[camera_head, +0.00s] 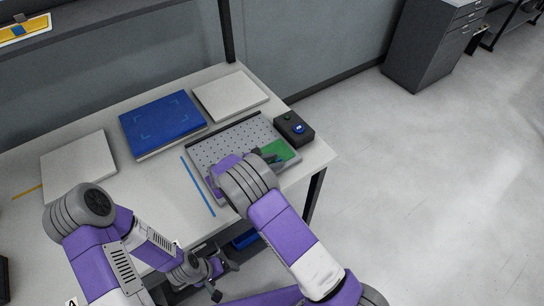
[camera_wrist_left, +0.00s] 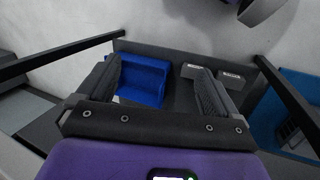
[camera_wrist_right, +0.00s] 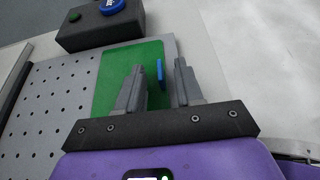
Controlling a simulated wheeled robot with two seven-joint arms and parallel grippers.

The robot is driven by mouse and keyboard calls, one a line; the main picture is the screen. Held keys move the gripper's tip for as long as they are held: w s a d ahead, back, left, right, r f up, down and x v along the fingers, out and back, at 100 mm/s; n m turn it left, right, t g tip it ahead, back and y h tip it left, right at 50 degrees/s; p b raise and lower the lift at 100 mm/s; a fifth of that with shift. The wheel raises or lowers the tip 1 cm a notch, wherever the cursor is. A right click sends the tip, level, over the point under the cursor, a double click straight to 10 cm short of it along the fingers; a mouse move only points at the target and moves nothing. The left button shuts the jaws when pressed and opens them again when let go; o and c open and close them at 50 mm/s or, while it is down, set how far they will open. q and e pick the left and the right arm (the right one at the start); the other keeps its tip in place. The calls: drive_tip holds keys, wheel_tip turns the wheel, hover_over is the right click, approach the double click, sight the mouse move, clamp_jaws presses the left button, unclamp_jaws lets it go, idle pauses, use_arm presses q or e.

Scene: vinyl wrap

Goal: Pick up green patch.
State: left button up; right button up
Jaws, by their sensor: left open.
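The green patch (camera_head: 279,151) lies on the right end of the perforated plate (camera_head: 225,143) in the head view, partly hidden by my right gripper. It also shows in the right wrist view (camera_wrist_right: 116,75), with a thin blue tab (camera_wrist_right: 160,72) standing on it. My right gripper (camera_wrist_right: 160,80) is over the patch, its fingers apart on either side of the tab, with gaps to it. My left gripper (camera_head: 214,279) is off the table's front edge, low down. Its fingers are wide apart and empty in the left wrist view (camera_wrist_left: 160,80).
A black box (camera_head: 294,128) with a blue button is right behind the patch. A blue panel (camera_head: 162,123) and white panels (camera_head: 230,95) lie further left and back. A blue strip (camera_head: 198,186) lies left of the plate. A blue bin (camera_wrist_left: 145,82) is below my left gripper.

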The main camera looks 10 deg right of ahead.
drive_tip(key=shift+d+f, duration=0.1)
drive_tip(key=shift+d, duration=0.1)
clamp_jaws()
idle(0.3)
